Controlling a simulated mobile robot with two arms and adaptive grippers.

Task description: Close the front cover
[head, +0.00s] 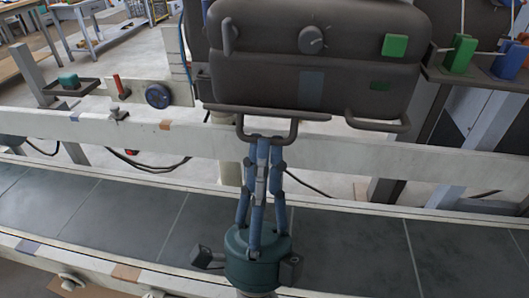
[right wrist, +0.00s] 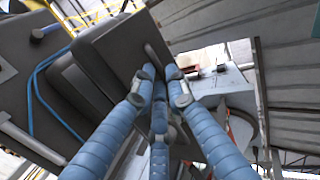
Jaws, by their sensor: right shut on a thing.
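The dark grey bagger housing (head: 300,50) stands at the top middle of the head view, with a knob and green buttons on its face. A thin dark plate, apparently the front cover (head: 310,115), shows nearly edge-on along its bottom. A U-shaped bar handle (head: 294,132) hangs from that edge. My right gripper (head: 263,142) reaches up from below and is shut on this handle, its blue fingers together at the bar. In the right wrist view the fingertips (right wrist: 160,76) meet at a dark flat panel (right wrist: 118,48); they partly hide the handle. My left gripper is not in view.
A conveyor (head: 340,240) with dark plates and pale rails (head: 420,163) runs across below the housing. A second bar handle (head: 378,124) sticks out at the housing's lower right. Green and blue blocks (head: 460,52) stand on a shelf at right. A blue knob (head: 158,95) is at left.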

